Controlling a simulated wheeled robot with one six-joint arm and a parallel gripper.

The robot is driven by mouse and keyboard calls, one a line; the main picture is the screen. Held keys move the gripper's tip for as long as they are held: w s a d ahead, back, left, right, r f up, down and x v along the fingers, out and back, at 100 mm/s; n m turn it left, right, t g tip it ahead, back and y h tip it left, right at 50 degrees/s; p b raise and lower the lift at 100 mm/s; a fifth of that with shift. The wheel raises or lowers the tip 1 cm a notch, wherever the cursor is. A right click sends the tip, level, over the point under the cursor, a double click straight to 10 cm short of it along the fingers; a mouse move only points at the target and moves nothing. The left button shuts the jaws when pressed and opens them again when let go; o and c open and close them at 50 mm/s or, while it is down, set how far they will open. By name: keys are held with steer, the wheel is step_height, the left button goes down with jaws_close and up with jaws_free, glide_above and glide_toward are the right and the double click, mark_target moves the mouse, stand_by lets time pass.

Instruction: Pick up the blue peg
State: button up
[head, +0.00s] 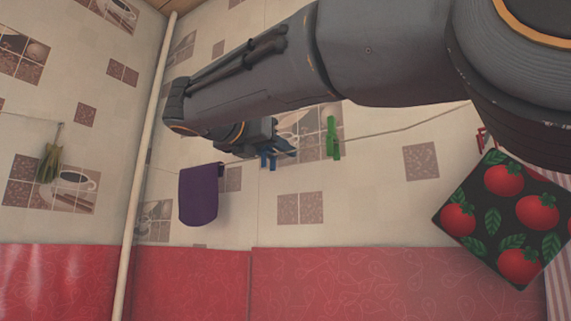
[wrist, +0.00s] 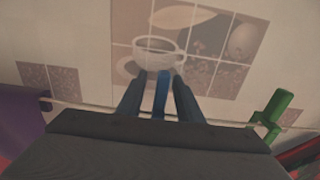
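The blue peg (head: 267,161) sits on a thin line strung in front of the tiled wall, right of the purple cloth. In the wrist view the blue peg (wrist: 161,92) stands upright between the two dark fingers of my gripper (wrist: 159,80). A gap shows on its left side, and the right finger is very close to it. I cannot tell whether that finger touches. The fingers look open. In the head view my gripper (head: 282,150) is at the peg, and my arm partly hides the area above it.
A green peg (head: 332,138) is on the line to the right; it also shows in the wrist view (wrist: 274,113). A purple cloth (head: 199,194) hangs to the left. A tomato-print square (head: 508,217) is at the far right. A pale pole (head: 143,175) stands left.

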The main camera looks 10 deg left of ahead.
steer(key=shift+w, duration=0.15)
jaws_close()
steer(key=shift+r, duration=0.1)
